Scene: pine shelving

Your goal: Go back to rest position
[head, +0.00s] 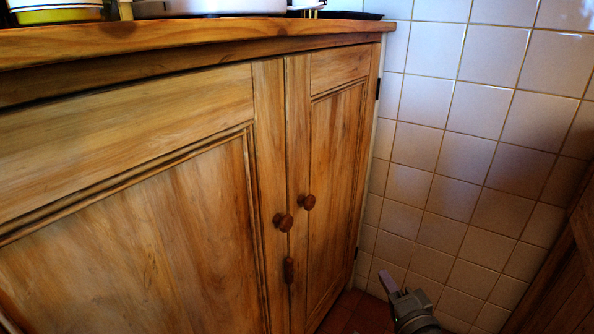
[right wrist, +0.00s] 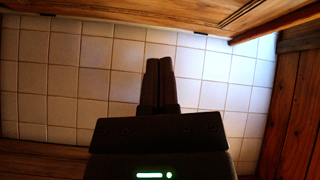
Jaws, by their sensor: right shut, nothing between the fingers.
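My right gripper (head: 388,282) is at the bottom of the head view, right of the pine cabinet (head: 190,215) and in front of the tiled wall. In the right wrist view the right gripper (right wrist: 158,68) has its two fingers together, with nothing between them. It is apart from the cabinet knobs. My left gripper is not in the head view.
Dishes, including a white one (head: 225,6), stand on the cabinet top (head: 200,35). White tiles (head: 470,130) cover the wall. Dark wood (head: 565,285) stands at the lower right.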

